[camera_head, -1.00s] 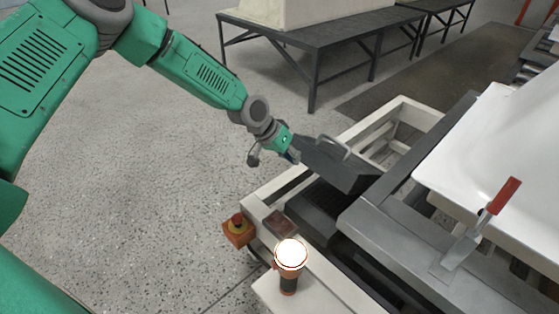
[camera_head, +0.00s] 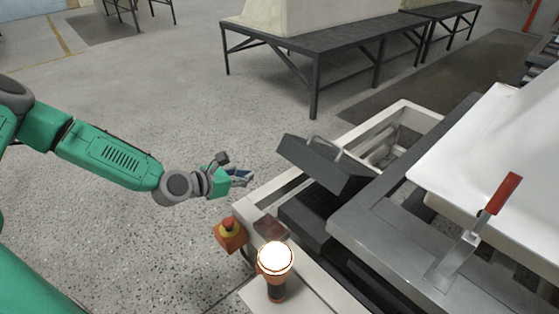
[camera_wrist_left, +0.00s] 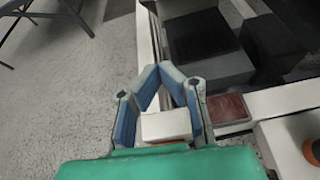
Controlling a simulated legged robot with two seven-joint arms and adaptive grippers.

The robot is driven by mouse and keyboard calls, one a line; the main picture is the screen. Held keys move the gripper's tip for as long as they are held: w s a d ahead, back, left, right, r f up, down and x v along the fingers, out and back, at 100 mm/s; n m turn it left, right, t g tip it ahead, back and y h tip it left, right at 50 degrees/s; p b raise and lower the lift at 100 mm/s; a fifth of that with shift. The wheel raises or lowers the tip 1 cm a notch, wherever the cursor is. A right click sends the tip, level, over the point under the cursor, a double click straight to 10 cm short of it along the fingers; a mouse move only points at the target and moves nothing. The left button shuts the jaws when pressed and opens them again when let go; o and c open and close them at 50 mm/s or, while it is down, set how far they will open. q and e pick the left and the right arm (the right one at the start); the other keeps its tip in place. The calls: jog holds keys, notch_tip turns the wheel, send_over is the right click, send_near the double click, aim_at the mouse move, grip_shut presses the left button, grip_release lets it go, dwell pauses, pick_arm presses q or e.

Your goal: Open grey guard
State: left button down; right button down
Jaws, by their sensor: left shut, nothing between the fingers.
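The grey guard (camera_head: 325,166) is a dark grey box-shaped cover with a light bar handle (camera_head: 326,146) on top. In the head view it stands tilted up, its left end raised above a dark block (camera_head: 305,217) in the pale machine frame. My left gripper (camera_head: 246,178) is to the left of the guard, apart from it, over the floor side of the frame. Its blue-padded fingers also show in the left wrist view (camera_wrist_left: 164,70), shut and empty. My right gripper is in neither view.
A red-handled clamp (camera_head: 497,195) sits beside the white tub shell (camera_head: 490,130). Open floor lies left.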

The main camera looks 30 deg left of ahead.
pick_arm(q)
jog(key=w+d+b, duration=0.2)
jog(key=w, duration=0.8)
jog(key=shift+w+d+f+n+b, duration=0.3)
jog(key=shift+w+f+n, duration=0.05)
jog(key=shift+f+n, duration=0.1)
jog(key=shift+d+r, duration=0.1)
jog(key=shift+d, duration=0.1)
